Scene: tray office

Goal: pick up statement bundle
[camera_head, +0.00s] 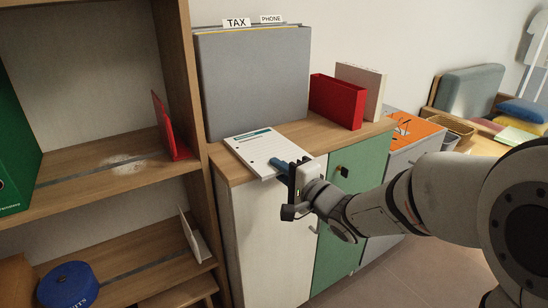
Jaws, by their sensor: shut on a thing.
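The statement bundle (257,148) is a white stack of printed paper with a teal header and holes along one side. It lies at the front edge of the wooden cabinet top (228,170), its front part reaching the edge. My gripper (281,166) comes from the right and is shut on the bundle's near right edge. The blue-tipped jaws cover part of that edge. I cannot tell whether the bundle is lifted off the top.
A grey file box (253,85) with TAX and PHONE tabs stands behind the bundle. A red binder (338,101) and a white one (368,85) stand to the right. A wooden shelf (192,90) rises close on the left. Bare top lies between bundle and red binder.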

